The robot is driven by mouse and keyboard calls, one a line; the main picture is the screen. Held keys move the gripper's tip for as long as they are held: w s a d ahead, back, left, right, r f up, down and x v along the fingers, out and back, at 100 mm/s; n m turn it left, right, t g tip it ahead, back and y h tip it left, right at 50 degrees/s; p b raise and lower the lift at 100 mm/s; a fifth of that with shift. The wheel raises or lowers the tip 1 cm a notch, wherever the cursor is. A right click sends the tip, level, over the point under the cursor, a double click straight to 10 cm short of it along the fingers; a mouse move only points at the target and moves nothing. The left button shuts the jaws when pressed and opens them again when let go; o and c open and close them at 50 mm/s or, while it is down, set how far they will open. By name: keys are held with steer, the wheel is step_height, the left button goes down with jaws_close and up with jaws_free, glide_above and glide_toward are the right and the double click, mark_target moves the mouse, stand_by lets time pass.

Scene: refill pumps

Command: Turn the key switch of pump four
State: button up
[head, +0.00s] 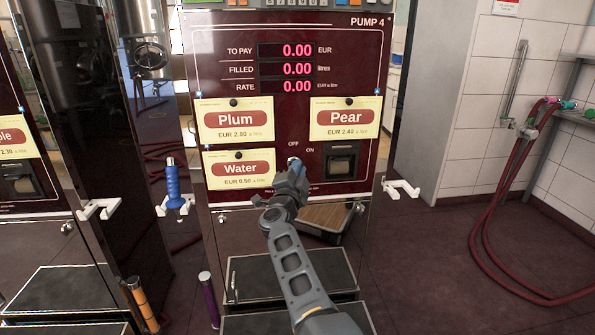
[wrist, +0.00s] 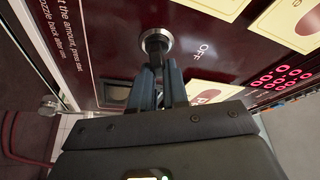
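Pump four (head: 285,30) stands straight ahead, its dark red panel labelled PUMP 4. Its key switch (wrist: 156,38) is a round silver collar with a dark key in it, low in the middle of the panel. In the head view, my gripper largely hides the switch, below the OFF label and left of the ON label. My gripper (head: 292,168) is at the panel, and its fingers also show in the wrist view (wrist: 162,72). The two fingers are close together at the key and appear shut on it. Which label the key points to cannot be told.
Price cards for Plum (head: 237,120), Pear (head: 346,117) and Water (head: 240,169) surround the switch. A dark slot unit (head: 341,163) sits just to its right. A white nozzle holder (head: 401,188) sticks out at the right edge. A wooden-topped box (head: 325,217) stands below the panel.

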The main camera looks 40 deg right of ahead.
steer(key=o, duration=0.4)
steer(key=p+v, duration=0.1)
steer(key=v, duration=0.6)
steer(key=shift+s+a, duration=0.25)
steer(key=shift+s, duration=0.05)
steer(key=shift+f, duration=0.1)
steer(key=s+a+f+n+t+y, duration=0.2)
steer(key=s+a+n+t+y, duration=0.15)
steer(key=s+n, duration=0.4)
steer(key=s+a+f+n+t+y, duration=0.2)
steer(key=s+n+y, duration=0.2)
steer(key=s, duration=0.7)
steer(key=s+a+f+n+t+y, duration=0.25)
steer(key=s+n, duration=0.35)
steer(key=s, duration=0.3)
steer(key=s+a+r+n+g+y, duration=0.2)
steer(key=s+a, duration=0.5)
steer(key=s, duration=0.5)
steer(key=s+a+r+n+g+y, duration=0.3)
steer(key=s+a, duration=0.4)
steer(key=s, duration=0.6)
steer(key=shift+a+r+n+y, duration=0.4)
steer(key=shift+r+n+y, duration=0.05)
steer(key=shift+r+y, duration=0.3)
